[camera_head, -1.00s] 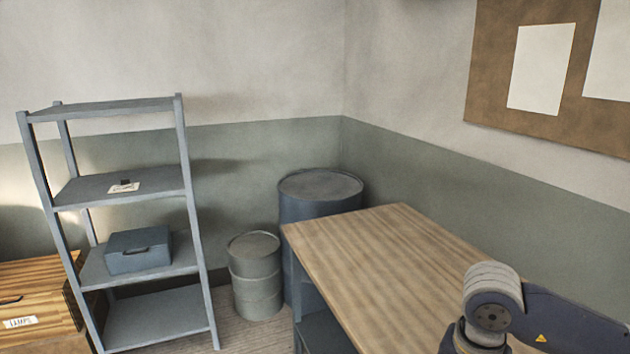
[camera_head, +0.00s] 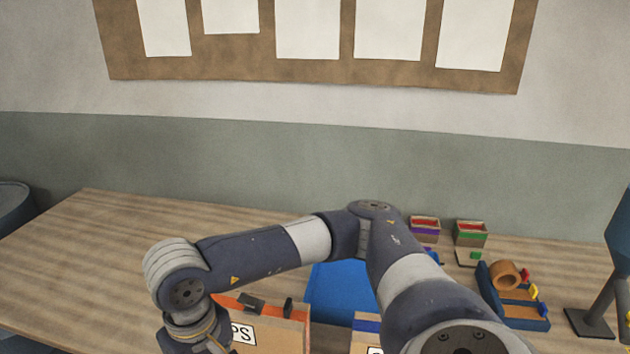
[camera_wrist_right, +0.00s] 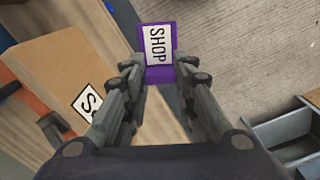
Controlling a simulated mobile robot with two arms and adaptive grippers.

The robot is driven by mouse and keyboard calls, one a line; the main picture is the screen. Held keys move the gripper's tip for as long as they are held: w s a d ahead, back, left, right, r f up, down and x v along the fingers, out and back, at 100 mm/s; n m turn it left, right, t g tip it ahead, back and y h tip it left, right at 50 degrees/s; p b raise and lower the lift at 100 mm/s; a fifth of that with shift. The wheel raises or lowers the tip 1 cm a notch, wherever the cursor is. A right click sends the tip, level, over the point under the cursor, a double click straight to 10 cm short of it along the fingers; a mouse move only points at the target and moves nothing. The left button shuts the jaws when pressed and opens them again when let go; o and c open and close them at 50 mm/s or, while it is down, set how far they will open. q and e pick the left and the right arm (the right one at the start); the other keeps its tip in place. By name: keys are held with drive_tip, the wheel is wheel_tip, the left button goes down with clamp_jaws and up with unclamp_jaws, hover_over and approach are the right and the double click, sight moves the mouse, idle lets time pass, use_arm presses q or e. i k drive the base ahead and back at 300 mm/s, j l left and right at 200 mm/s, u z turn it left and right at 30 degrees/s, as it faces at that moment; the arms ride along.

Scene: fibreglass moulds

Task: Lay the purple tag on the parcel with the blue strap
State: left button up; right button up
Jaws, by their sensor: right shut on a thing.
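A purple tag (camera_wrist_right: 160,75) with a white label reading SHOP is between the fingers of my right gripper (camera_wrist_right: 162,80) in the right wrist view. My right arm reaches across the table to the left in the head view; its gripper is below the picture edge. A parcel with an orange strap (camera_head: 262,316) and a partly hidden label stands near the front edge. It also shows in the wrist view (camera_wrist_right: 62,65), left of the tag. A parcel with a blue strap (camera_head: 367,323) stands to its right, partly behind my arm. My left gripper is not seen.
A blue surface (camera_head: 338,285) lies behind the parcels. Two small boxes, purple-banded (camera_head: 424,231) and green-banded (camera_head: 470,234), stand at the back. A blue holder (camera_head: 512,312) and a stand's dark base (camera_head: 589,322) are at right. The table's left part (camera_head: 110,260) is clear.

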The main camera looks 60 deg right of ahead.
sight(369, 327)
drive_tip(key=z, duration=1.3)
drive_tip(key=i+j+z, duration=0.1)
drive_tip(key=z, duration=0.25)
